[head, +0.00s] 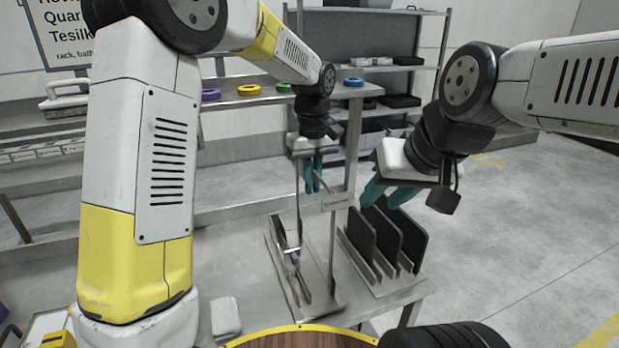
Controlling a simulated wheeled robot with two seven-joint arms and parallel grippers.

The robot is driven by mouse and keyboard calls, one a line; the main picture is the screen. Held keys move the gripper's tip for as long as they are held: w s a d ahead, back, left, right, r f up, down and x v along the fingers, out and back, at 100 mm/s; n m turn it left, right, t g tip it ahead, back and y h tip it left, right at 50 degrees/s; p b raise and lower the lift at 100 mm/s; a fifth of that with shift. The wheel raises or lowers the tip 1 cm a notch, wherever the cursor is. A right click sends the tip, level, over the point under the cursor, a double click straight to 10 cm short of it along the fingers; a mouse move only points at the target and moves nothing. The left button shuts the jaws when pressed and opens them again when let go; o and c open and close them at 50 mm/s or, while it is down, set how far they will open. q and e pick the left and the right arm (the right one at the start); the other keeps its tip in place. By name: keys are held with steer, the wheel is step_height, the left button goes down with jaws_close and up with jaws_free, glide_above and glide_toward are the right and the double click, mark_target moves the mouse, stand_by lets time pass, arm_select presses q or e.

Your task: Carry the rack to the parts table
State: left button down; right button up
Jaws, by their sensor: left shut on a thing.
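A metal rack (333,262) with tall uprights and a long base stands upright over the grey table in the middle. A tilted metal piece and a small purple part show inside it. My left gripper (312,185) has teal fingers and is shut on the top of the rack, between its uprights. I cannot tell whether the rack's base touches the table. My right gripper (385,193) is to the right, above a slotted metal holder (372,282) with black plates. Its teal fingers are apart and look empty. I cannot tell which surface is the parts table.
A pale block (225,316) lies on the near left of the table. Purple, yellow, green and blue rings lie on a shelf (230,97) behind. Shelving (440,40) with black trays stands at the back. The floor at right (530,230) is clear.

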arm_select(q)
steer(key=shift+f, duration=0.25)
steer(key=c, duration=1.5)
jaws_free()
steer(key=shift+o, duration=0.2)
steer(key=shift+f, duration=0.1)
step_height(320, 180, up, 8)
steer(key=shift+f, duration=0.2)
steer(key=s+a+r+m+t+h, duration=0.1)
steer(key=s+a+r+t, duration=0.15)
steer(key=s+a, duration=0.4)
steer(key=s+a+r+m+t+h, duration=0.1)
steer(key=s+a+r+m, duration=0.15)
steer(key=s+a, duration=0.4)
steer(key=s+a+f+t, duration=0.2)
steer(key=s+a, duration=0.3)
steer(key=s, duration=0.3)
steer(key=shift+f+m+t, duration=0.2)
steer(key=shift+m+t, duration=0.15)
